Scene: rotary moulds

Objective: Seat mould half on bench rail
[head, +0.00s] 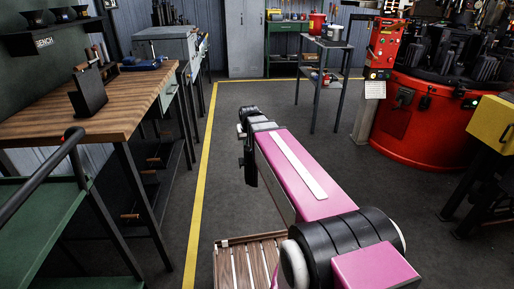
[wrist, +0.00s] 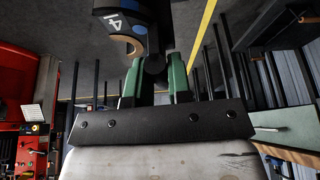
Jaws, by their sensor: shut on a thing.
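My gripper (wrist: 155,78) is shut, its two green fingers on either side of a dark part of the mould half (wrist: 124,22). The mould half shows a "41" label, a blue patch and a tan curved edge; its top is cut off by the frame. In the head view my gripper (head: 247,130) is at the far end of my magenta arm, over open floor, well to the right of the wooden bench (head: 118,112). The held piece is hard to make out there. An upright black block (head: 88,94) stands on the bench; I cannot tell the rail clearly.
A blue object (head: 143,62) lies at the bench's far end. A green-topped cart (head: 50,225) stands at near left. A red rotary machine (head: 425,125) and a yellow box (head: 490,122) are at right.

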